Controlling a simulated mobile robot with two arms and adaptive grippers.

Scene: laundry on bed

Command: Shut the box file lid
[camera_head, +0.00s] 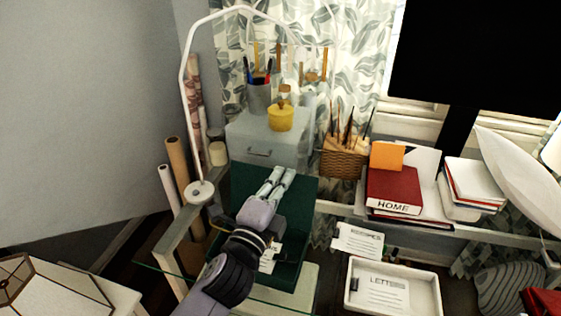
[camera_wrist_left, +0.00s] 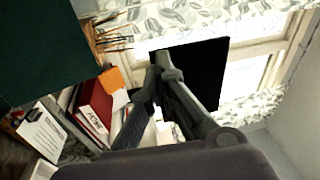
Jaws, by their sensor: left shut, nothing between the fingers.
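The box file is dark green and stands open on the glass desk. Its lid (camera_head: 303,195) is raised at the back, and its lower tray (camera_head: 288,272) holds some white paper (camera_head: 268,259). My left gripper (camera_head: 283,171) reaches over the tray, its fingers shut and empty in front of the raised lid. Whether the fingers touch the lid cannot be told. My forearm hides part of the tray. In the left wrist view, the shut gripper (camera_wrist_left: 162,66) points away from a dark green panel, likely the lid (camera_wrist_left: 38,45). My right gripper is in neither view.
A grey drawer unit (camera_head: 245,135) with a yellow pot (camera_head: 281,117) stands behind the lid. To the right are a wicker basket (camera_head: 341,163), red books (camera_head: 394,188) and a white letter tray (camera_head: 350,298). A white lamp arm (camera_head: 183,80) rises at the left.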

